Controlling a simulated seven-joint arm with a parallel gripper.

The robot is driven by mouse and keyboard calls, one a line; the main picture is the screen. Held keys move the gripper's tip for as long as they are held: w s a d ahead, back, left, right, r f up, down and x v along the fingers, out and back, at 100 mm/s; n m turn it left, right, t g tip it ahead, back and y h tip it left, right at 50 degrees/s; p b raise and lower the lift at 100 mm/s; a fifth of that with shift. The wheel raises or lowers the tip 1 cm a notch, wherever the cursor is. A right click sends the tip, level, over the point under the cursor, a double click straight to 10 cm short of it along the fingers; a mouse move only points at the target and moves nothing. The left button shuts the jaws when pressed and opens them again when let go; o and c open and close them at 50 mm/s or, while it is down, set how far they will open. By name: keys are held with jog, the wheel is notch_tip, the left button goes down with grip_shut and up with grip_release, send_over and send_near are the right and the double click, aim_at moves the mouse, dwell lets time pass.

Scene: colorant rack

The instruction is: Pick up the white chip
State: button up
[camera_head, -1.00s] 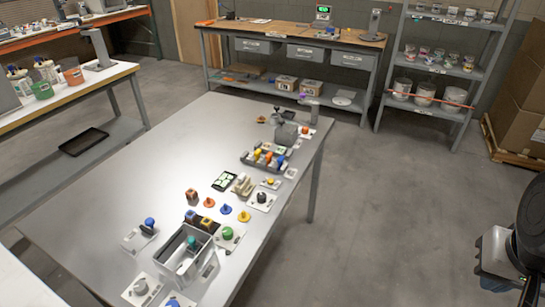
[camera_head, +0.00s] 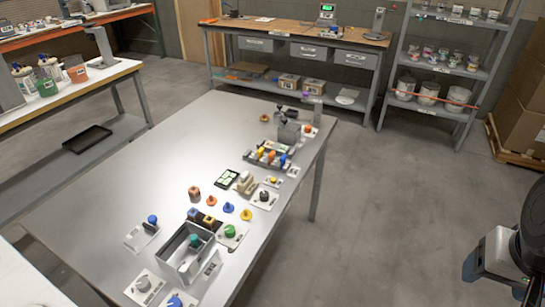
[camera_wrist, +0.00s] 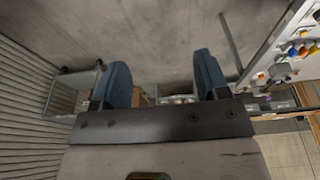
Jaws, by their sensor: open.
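I cannot single out a white chip with certainty in the head view. A small white piece (camera_head: 293,171) lies near the right edge of the grey table (camera_head: 110,200), and several white plates with knobs also lie there. My gripper (camera_wrist: 163,82) shows in the wrist view with its two blue-padded fingers wide apart and nothing between them. It is over the floor side, away from the table items, which show small at the upper right of the wrist view. In the head view only part of my arm shows, at the right edge.
A grey open bin (camera_head: 187,253) stands near the table front. Orange (camera_head: 211,201), blue (camera_head: 228,207) and yellow (camera_head: 246,214) knobbed pieces lie behind it. A black tray (camera_head: 227,179) and a rack of coloured pieces (camera_head: 267,158) are farther back. The table's left half is clear.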

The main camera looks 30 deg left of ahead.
jog(key=w+a+n+g, duration=0.1)
jog(key=w+a+n, duration=0.8)
jog(key=w+a, duration=1.55)
jog(key=w+a+f+n, duration=0.1)
jog(key=a+f+n, duration=0.2)
jog(key=a, duration=0.9)
jog(key=w+a+f+n+g, duration=0.1)
jog(key=w+a+f+n, duration=0.1)
jog(key=a+f, duration=0.7)
jog(key=w+a+f+n, duration=0.1)
jog(key=a+f+n, duration=0.3)
jog(key=a, duration=1.2)
jog(key=shift+w+f+g, duration=0.15)
jog(key=shift+f, duration=0.5)
jog(key=shift+w+f+g, duration=0.1)
jog(key=shift+f+g, duration=0.05)
jog(key=shift+f, duration=0.45)
jog(key=shift+a+f, duration=0.2)
jog(key=shift+a, duration=0.15)
